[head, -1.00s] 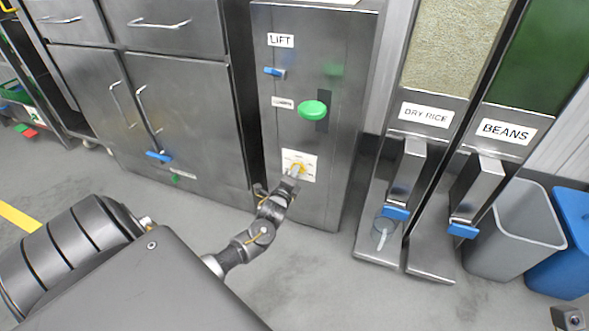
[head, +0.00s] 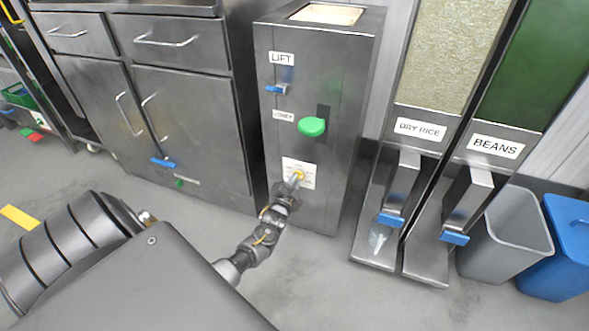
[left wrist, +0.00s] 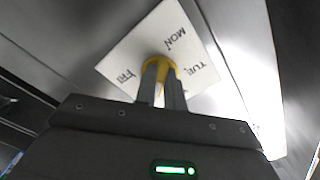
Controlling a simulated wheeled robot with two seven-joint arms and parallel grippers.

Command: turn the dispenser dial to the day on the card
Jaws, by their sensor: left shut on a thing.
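The yellow dial (head: 298,175) sits on a white plate (head: 308,180) low on the front of the steel dispenser cabinet (head: 318,60). In the left wrist view the plate (left wrist: 127,47) shows MON, TUE and FRI; other marks are hidden or blurred. My left gripper (head: 293,181) is at the dial. In the left wrist view its two fingers are closed on the yellow dial (left wrist: 158,63), covering its front. Which day the dial points to cannot be told. No card naming a day is readable. My right gripper is not in view.
Above the dial are a green knob (head: 311,126) and a blue lever (head: 275,89) under a LIFT label. To the right stand the DRY RICE (head: 420,129) and BEANS (head: 496,146) dispensers, then grey (head: 505,240) and blue (head: 560,250) bins. Steel drawers (head: 165,40) stand left.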

